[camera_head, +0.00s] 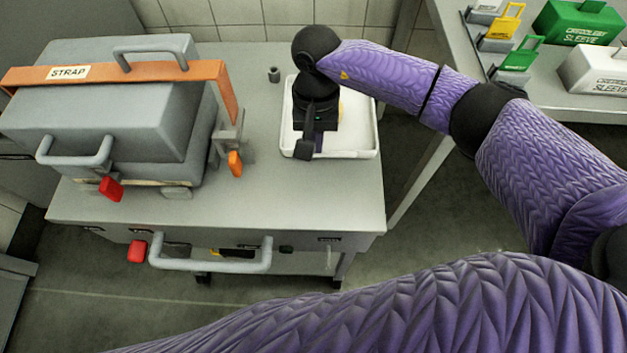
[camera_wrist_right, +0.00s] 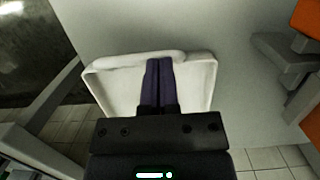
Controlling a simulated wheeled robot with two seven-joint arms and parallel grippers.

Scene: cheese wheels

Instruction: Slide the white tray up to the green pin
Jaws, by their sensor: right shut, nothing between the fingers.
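The white tray (camera_head: 364,132) lies on the grey cabinet top, near its right edge. A small, dark grey-green pin (camera_head: 274,75) stands just beyond the tray's far left corner, with a gap between them; its colour is hard to read. My right gripper (camera_head: 318,143) is over the tray and hides much of its left part. In the right wrist view, the tray (camera_wrist_right: 207,82) lies under the shut, empty purple fingers (camera_wrist_right: 159,62). Their tips overlap the tray's upper rim; I cannot tell whether they touch it. My left gripper is not in view.
The front of the cabinet top (camera_head: 290,200) is clear. A side table (camera_head: 455,45) with green and white boxes is at right.

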